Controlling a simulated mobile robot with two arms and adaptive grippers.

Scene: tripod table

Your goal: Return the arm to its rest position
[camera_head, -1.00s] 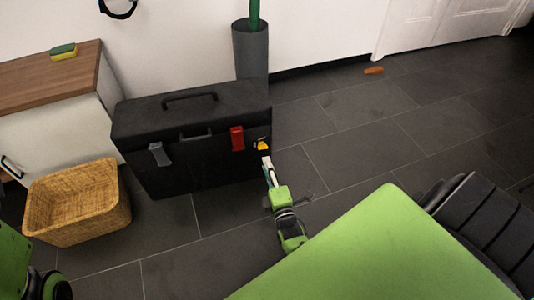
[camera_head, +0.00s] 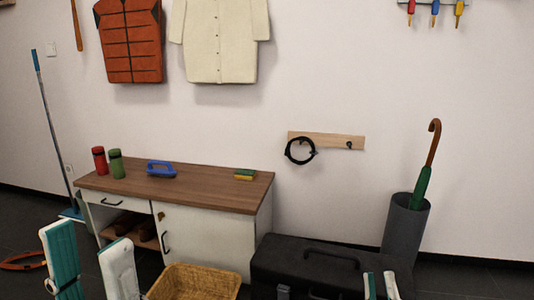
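My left gripper (camera_head: 87,236) is at the lower left, fingers up, in front of the cabinet's left part. Its two white-and-teal fingers stand clearly apart with nothing between them. My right gripper (camera_head: 379,276) is at the bottom edge, in front of the black toolbox (camera_head: 285,255). Only its two fingertips show, with a gap and nothing held between them. The rest of both arms is out of view.
A cabinet (camera_head: 210,197) carries red and green canisters, a blue brush-like item and a sponge. A wicker basket (camera_head: 190,285) stands before it. An umbrella stand (camera_head: 403,230) is behind the toolbox at right. Clothes and a peg rail (camera_head: 330,141) hang on the wall.

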